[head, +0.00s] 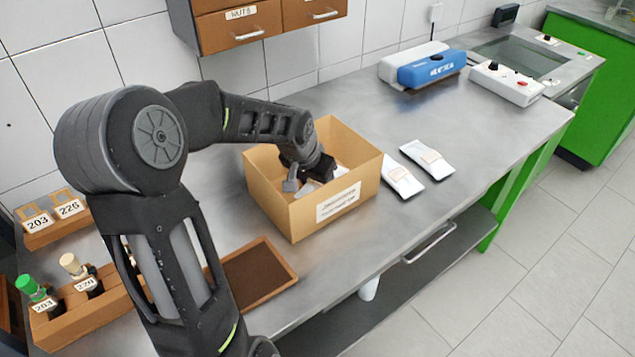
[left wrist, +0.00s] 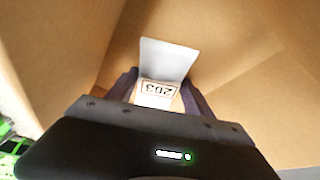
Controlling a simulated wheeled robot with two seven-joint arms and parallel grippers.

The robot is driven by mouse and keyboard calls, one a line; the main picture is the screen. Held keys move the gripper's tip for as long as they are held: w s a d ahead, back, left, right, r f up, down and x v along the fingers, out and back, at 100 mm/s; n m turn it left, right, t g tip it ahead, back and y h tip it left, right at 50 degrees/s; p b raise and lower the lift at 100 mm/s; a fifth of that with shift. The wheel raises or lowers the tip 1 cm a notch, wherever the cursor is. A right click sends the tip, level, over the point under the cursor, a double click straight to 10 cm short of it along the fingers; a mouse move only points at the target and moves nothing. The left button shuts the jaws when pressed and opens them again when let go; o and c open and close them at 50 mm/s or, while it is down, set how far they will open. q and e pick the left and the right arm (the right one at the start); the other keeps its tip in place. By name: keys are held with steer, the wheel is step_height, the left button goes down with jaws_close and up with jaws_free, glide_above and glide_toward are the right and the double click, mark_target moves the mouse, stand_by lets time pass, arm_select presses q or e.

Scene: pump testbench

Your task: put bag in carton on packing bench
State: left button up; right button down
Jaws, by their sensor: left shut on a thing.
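The open cardboard carton (head: 290,218) stands on the steel packing bench (head: 490,140), with a printed label on its front wall. My left gripper (head: 302,178) reaches down inside the carton. In the left wrist view its two dark fingers (left wrist: 160,90) are shut on a white bag (left wrist: 168,58) with a label reading 203. The bag is inside the carton walls; I cannot tell whether it touches the floor. White parts also show around the gripper in the head view, partly hidden by it. My right gripper is not in view.
Two white bags (head: 403,182) (head: 427,160) lie right of the carton. A brown tray (head: 283,286) and wooden racks (head: 88,315) with numbered bottles and tags stand left. A blue-and-white device (head: 432,68) and a control box (head: 507,84) are at the back. Drawers (head: 240,25) hang above.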

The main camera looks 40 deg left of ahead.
arm_select(q)
steer(key=shift+f, duration=0.2)
steer(key=o, duration=1.7)
steer(key=shift+o, duration=0.2)
steer(key=shift+r, duration=0.3)
steer(key=v, duration=1.1)
steer(key=shift+s+r, duration=0.25)
